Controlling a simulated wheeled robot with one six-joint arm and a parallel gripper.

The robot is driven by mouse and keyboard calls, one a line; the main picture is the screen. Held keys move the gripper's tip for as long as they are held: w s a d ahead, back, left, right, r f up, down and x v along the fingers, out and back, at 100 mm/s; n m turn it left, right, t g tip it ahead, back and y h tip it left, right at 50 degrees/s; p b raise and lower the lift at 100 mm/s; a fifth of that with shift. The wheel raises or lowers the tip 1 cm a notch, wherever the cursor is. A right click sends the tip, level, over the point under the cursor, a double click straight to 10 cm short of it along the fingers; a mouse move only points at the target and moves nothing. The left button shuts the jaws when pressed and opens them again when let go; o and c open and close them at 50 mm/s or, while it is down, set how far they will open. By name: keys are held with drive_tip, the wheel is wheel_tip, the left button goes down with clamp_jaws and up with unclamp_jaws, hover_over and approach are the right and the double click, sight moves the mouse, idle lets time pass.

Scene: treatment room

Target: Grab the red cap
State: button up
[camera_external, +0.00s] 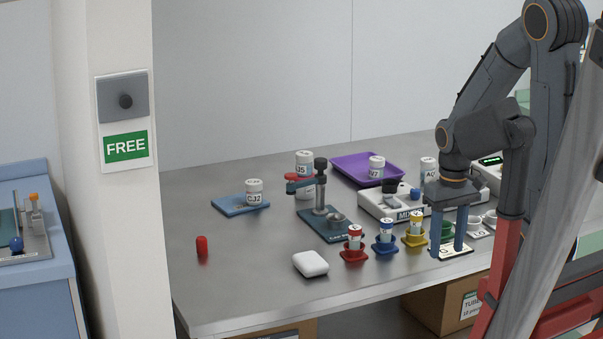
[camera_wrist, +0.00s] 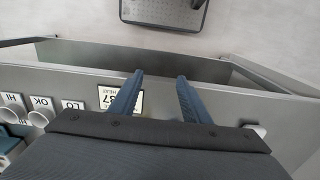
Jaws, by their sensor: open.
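A small red cap-like piece (camera_external: 202,246) stands alone on the steel table near its left edge. A vial with a red top (camera_external: 354,231) stands in a red holder (camera_external: 354,253) near the front; I cannot tell which of the two the task means. My gripper (camera_external: 447,248) is open and empty, pointing down over the front right of the table, far to the right of both. In the wrist view my gripper (camera_wrist: 160,76) shows two spread blue fingers with nothing between them. No red piece shows in the wrist view.
Blue (camera_external: 386,247) and yellow (camera_external: 414,239) holders with vials stand between my gripper and the red holder. A white rounded block (camera_external: 310,263) and a teal stand (camera_external: 322,222) are farther left. The table around the lone red piece is clear.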

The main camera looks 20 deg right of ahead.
wheel_tip(320, 180, up, 9)
drive_tip(key=w+a+r+n+y, duration=0.1)
drive_tip(key=w+a+n, duration=0.15)
drive_tip(key=w, duration=0.35)
drive_tip(key=w+a+r+n, duration=0.1)
drive_tip(key=w+a+n, duration=0.1)
drive_tip(key=w+a, duration=0.25)
drive_tip(key=n+y+b, duration=0.1)
drive_tip(key=n+y, duration=0.2)
drive_tip(key=n, duration=1.1)
hover_over(203, 238)
drive_tip(key=d, duration=0.3)
drive_tip(key=shift+s+a+f, duration=0.1)
drive_tip(key=shift+a+f, duration=0.05)
drive_tip(key=shift+f, duration=2.4)
drive_tip(key=shift+a+f, duration=0.1)
drive_tip(key=shift+f, duration=2.4)
drive_tip(key=shift+a+p+x, duration=0.1)
drive_tip(key=shift+p+x, duration=0.15)
drive_tip(key=shift+x, duration=1)
drive_tip(key=shift+a+p+x, duration=0.15)
drive_tip(key=shift+p+x, duration=0.1)
drive_tip(key=shift+x, duration=1.05)
drive_tip(key=shift+w+r, duration=0.1)
drive_tip(key=shift+w, duration=0.1)
clamp_jaws()
